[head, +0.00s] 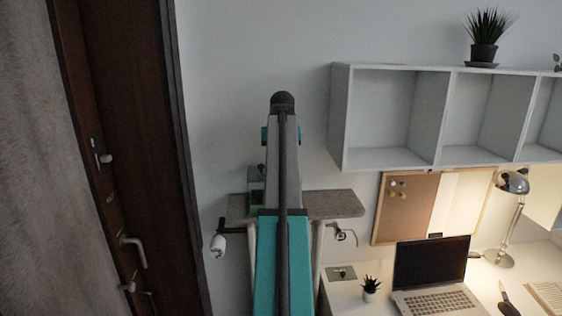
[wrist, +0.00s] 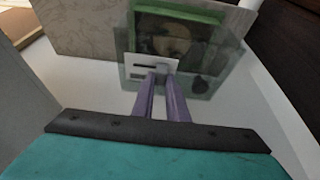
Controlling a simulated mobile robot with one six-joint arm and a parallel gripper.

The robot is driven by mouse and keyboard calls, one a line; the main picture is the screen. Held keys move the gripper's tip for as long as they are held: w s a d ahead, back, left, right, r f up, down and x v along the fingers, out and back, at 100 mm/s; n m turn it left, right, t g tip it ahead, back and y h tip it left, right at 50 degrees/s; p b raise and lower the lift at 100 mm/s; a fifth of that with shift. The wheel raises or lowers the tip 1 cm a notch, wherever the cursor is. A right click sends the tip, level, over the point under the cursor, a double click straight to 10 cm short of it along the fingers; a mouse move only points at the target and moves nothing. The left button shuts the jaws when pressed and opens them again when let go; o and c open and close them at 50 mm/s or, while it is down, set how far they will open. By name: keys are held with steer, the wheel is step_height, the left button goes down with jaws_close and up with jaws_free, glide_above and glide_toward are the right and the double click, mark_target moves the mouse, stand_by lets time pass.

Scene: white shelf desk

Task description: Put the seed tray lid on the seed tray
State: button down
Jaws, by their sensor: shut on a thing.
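The seed tray (wrist: 190,14) is green with dark contents and sits on a narrow grey-brown ledge. In the wrist view it lies beyond my fingertips, seen partly through the lid. The clear, greyish seed tray lid (wrist: 212,62) overlaps the tray in that view. My gripper (wrist: 160,74) has purple fingers close together, shut on the lid at its near side by a pale plate with a dark slot. In the head view the green tray (head: 256,197) shows just left of my arm, with the lid (head: 257,178) above it. Whether they touch is unclear. My arm hides the fingers there.
The ledge (head: 335,204) extends right of my arm and looks bare. A white wall shelf (head: 390,117) hangs to the right. Below it stand a laptop (head: 432,272), a lamp (head: 512,185) and a small plant (head: 371,288) on the desk. A brown door (head: 130,150) is at left.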

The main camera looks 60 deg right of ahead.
steer(key=shift+f+b, duration=0.8)
steer(key=shift+f, duration=2)
steer(key=c, duration=1.7)
jaws_free()
steer(key=shift+o, duration=0.2)
steer(key=shift+s, duration=0.1)
steer(key=b+v, duration=0.4)
steer(key=v, duration=0.9)
steer(key=shift+r+b, duration=0.4)
steer(key=shift+s, duration=0.1)
